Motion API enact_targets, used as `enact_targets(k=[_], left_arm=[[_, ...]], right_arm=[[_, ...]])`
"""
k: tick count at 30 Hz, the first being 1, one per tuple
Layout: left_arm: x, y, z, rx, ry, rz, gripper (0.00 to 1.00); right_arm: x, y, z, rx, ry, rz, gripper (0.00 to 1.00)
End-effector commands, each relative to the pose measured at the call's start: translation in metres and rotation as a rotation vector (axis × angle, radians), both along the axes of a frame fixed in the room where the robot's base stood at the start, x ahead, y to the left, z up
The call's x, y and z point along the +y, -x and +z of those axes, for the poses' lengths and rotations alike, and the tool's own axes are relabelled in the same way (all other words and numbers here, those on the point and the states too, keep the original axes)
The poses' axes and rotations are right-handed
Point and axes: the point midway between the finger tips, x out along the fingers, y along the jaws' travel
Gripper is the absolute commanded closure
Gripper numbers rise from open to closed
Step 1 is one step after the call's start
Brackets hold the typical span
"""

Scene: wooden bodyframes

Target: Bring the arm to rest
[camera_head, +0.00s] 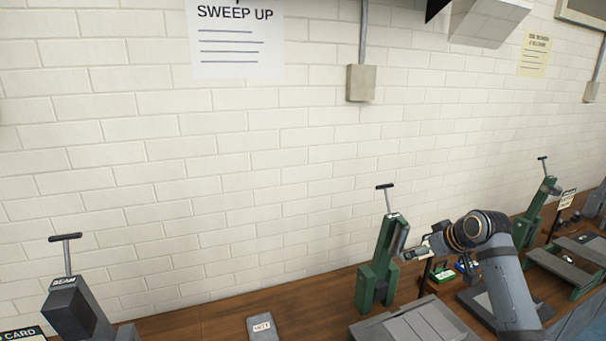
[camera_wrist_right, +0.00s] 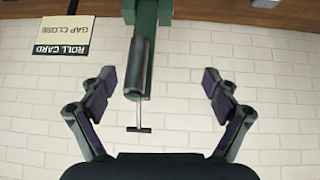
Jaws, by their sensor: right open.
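My right arm (camera_head: 505,275) reaches in from the lower right in the head view. Its gripper (camera_head: 413,254) is beside a green upright device (camera_head: 376,262) with a T-handle on top. In the right wrist view the gripper (camera_wrist_right: 158,80) is open, its two dark fingers spread wide and nothing held between them. The green device with its grey cylinder (camera_wrist_right: 140,68) and T-handle shows between the fingers; I cannot tell how far it is from them. My left gripper is not in view.
A wooden bench (camera_head: 216,322) runs along a white brick wall (camera_head: 250,180). A dark device labelled BEAM (camera_head: 70,308) stands at left, a small labelled block (camera_head: 262,327) lies mid-bench. Another green device (camera_head: 533,212) stands farther right. A roll card (camera_wrist_right: 63,36) shows in the wrist view.

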Motion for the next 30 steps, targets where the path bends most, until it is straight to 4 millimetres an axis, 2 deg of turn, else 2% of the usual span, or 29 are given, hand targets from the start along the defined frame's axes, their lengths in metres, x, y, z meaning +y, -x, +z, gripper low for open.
enact_targets(k=[1, 5, 8, 9, 12, 15, 21, 29, 30], left_arm=[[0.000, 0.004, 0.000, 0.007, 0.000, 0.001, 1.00], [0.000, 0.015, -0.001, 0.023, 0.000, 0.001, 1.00], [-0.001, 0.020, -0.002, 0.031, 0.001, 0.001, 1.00], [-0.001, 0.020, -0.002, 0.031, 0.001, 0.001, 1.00], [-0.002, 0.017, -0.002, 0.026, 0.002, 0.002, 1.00], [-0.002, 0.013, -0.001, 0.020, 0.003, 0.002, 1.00], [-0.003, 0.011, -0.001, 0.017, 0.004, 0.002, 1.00], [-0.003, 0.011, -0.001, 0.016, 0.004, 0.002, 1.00], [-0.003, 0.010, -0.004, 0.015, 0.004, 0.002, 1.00]], right_arm=[[0.008, 0.011, -0.024, 0.028, 0.011, -0.001, 0.11], [0.030, 0.053, -0.090, 0.102, 0.047, -0.018, 0.11], [0.051, 0.109, -0.148, 0.171, 0.075, -0.045, 0.11], [0.057, 0.135, -0.167, 0.198, 0.083, -0.060, 0.11], [0.068, 0.187, -0.196, 0.247, 0.099, -0.099, 0.11], [0.073, 0.229, -0.212, 0.283, 0.107, -0.134, 0.11], [0.077, 0.294, -0.225, 0.338, 0.118, -0.200, 0.11], [0.076, 0.361, -0.224, 0.394, 0.134, -0.285, 0.11], [0.074, 0.361, -0.235, 0.400, 0.137, -0.292, 0.11]])
